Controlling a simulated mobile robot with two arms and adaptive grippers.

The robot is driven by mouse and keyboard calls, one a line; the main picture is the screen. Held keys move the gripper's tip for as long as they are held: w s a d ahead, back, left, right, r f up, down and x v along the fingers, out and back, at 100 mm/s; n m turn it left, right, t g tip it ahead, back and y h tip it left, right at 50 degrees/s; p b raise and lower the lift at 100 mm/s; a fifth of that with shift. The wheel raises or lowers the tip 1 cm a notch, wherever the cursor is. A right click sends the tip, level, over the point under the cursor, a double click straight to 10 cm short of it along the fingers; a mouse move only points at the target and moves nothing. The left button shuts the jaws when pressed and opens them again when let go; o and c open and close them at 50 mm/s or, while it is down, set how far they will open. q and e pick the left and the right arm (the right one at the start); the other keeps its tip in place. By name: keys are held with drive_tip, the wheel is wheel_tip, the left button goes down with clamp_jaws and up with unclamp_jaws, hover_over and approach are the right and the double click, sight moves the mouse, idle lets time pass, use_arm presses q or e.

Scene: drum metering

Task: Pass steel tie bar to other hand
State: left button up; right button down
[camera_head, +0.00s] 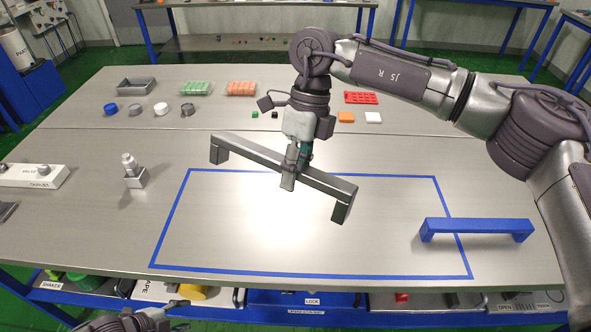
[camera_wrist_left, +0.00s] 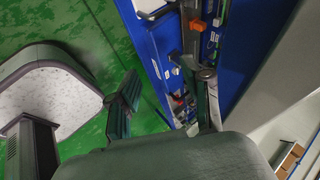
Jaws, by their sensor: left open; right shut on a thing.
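The steel tie bar (camera_head: 265,157) is a grey bar with a short leg bent down at each end. It is held above the table, tilted down toward the right. My right gripper (camera_head: 292,170) is shut on it near the middle, from above. My left arm shows only at the bottom edge of the head view, low and left of the bar. In the left wrist view my left gripper (camera_wrist_left: 165,108) is open with nothing between its fingers. The tie bar does not show in that view.
A blue bar (camera_head: 477,229) of similar shape stands at the right of the blue-outlined area (camera_head: 220,268) on the table. Small trays and blocks line the back.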

use_arm(q)
drive_tip(key=s+a+f+n+g+y, duration=0.1)
drive_tip(key=s+a+f+n+y, duration=0.2)
drive_tip(key=a, duration=0.4)
drive_tip(key=s+a+f+n+g+y, duration=0.1)
drive_tip(key=s+a+f+n, duration=0.1)
drive_tip(key=a+n, duration=0.4)
drive_tip(key=s+a+f+n+g+y, duration=0.1)
drive_tip(key=s+a+f+n+y, duration=0.15)
drive_tip(key=a, duration=0.55)
drive_tip(key=s+d+f+n, duration=0.4)
drive_tip(key=s+d+f, duration=0.6)
drive_tip(key=f, duration=0.4)
drive_tip(key=s+d+f+g+h, duration=0.1)
drive_tip(key=s+d+f, duration=0.1)
drive_tip(key=s+d, duration=0.3)
drive_tip(key=s+d+f+n+g, duration=0.1)
drive_tip(key=s+d+f, duration=0.2)
drive_tip(key=d, duration=0.9)
drive_tip(key=s, duration=0.3)
drive_tip(key=shift+s+d+f+h, duration=0.15)
drive_tip(key=shift+s+f+h, duration=0.1)
drive_tip(key=shift+f+h, duration=0.1)
